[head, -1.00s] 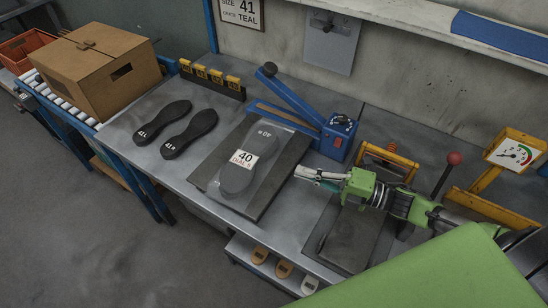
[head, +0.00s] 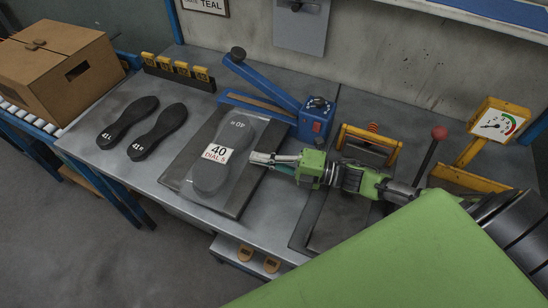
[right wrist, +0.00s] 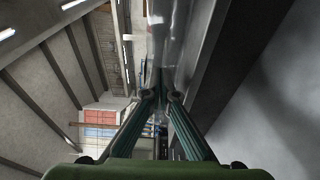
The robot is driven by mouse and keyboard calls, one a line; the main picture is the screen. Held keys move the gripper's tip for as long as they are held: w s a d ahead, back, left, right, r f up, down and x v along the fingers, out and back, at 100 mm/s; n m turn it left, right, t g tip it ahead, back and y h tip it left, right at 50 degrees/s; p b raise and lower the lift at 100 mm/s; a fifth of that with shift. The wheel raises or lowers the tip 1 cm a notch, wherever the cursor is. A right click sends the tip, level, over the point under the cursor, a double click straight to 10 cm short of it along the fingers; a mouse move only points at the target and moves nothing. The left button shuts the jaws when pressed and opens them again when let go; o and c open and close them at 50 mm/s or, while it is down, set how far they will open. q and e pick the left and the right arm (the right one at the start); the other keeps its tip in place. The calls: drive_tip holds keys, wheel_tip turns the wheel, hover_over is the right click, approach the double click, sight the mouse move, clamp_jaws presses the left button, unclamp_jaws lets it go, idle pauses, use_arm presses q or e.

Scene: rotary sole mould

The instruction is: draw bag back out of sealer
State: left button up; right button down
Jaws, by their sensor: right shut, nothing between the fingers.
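A grey sole (head: 222,176), marked 40 with a label reading "40 DIAL 5", lies on a dark plate (head: 232,207). The bag itself is hard to tell apart from the sole in the head view. Clear, shiny film (right wrist: 172,30) shows ahead of the fingers in the right wrist view. The blue sealer (head: 318,118) stands just behind the plate, its lever arm (head: 262,77) raised. My right gripper (head: 252,158) is shut and empty at the sole's right side; its fingertips meet in the right wrist view (right wrist: 160,93). My left gripper is not in view.
Two black soles (head: 158,131) lie left of the plate. A yellow-tagged rack (head: 178,73) stands behind them, and a cardboard box (head: 60,70) at far left. A yellow-framed press (head: 368,148), a red-knobbed lever (head: 432,150) and a dial gauge (head: 495,122) stand to the right.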

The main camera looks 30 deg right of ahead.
sight(240, 150)
drive_tip(key=x, duration=0.2)
drive_tip(key=shift+w+a, duration=0.15)
drive_tip(key=shift+w, duration=0.1)
drive_tip(key=shift+w+a+p, duration=0.2)
drive_tip(key=shift+a+p, duration=0.1)
drive_tip(key=shift+a, duration=0.1)
drive_tip(key=shift+w+f+b, duration=0.15)
drive_tip(key=shift+w+b, duration=0.5)
drive_tip(key=shift+b, duration=0.05)
drive_tip(key=shift+w, duration=0.5)
drive_tip(key=shift+d, duration=0.1)
